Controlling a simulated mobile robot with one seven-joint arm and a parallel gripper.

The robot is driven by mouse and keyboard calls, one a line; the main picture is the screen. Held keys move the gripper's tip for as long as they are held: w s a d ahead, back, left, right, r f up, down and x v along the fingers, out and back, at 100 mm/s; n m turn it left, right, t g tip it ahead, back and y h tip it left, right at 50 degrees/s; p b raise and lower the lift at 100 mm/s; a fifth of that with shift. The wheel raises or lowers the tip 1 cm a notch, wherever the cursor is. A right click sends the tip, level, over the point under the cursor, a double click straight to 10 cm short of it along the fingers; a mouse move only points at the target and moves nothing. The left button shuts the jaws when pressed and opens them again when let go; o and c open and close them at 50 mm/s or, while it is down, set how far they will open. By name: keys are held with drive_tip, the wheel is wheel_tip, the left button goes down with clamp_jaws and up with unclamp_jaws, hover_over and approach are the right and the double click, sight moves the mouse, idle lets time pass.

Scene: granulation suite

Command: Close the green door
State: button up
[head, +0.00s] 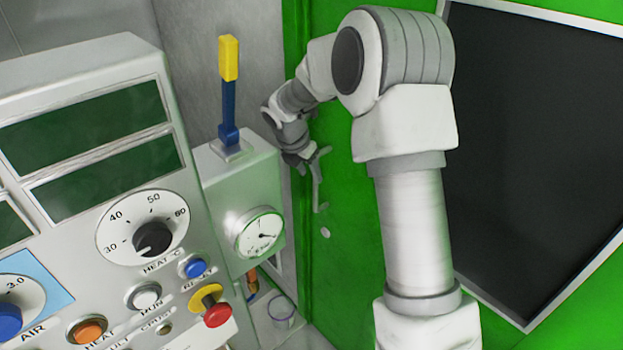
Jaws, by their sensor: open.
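The green door (345,270) fills the middle and right of the head view. It has a large dark window (530,140) in a pale frame. My arm crosses in front of the door and hides much of it. My gripper (312,165) is small in the view, at the door's left edge, with its jaws open. A thin grey piece hangs by the jaws; I cannot tell whether it is a finger or the door's handle, nor whether the gripper touches the door. A small pale round fitting (325,232) sits on the green below. How far the door stands open is unclear.
A grey control panel (75,180) with dials and buttons stands at left. Beside it, close to my gripper, is a grey box (215,180) with a yellow-and-blue lever (229,90) and a round gauge (260,235). A small clear cup (282,312) stands below.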

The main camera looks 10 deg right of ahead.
drive_tip(key=v, duration=1.3)
drive_tip(key=shift+s+r, duration=0.15)
drive_tip(key=shift+a, duration=0.1)
drive_tip(key=s+d+r+m+t+y, duration=0.1)
drive_tip(key=s+r+m, duration=0.3)
drive_tip(key=s+m, duration=0.35)
drive_tip(key=s+d+r+m, duration=0.25)
drive_tip(key=s+m, duration=0.35)
drive_tip(key=s, duration=0.3)
drive_tip(key=s+f+m+t+y, duration=0.1)
drive_tip(key=s+f+m+y, duration=0.1)
drive_tip(key=s+m, duration=1)
drive_tip(key=shift+s+a+t, duration=0.35)
drive_tip(key=shift+s+t, duration=0.05)
drive_tip(key=shift+s, duration=0.7)
drive_tip(key=shift+d+f+m, duration=0.1)
drive_tip(key=shift+d+m, duration=0.1)
drive_tip(key=shift+m, duration=0.15)
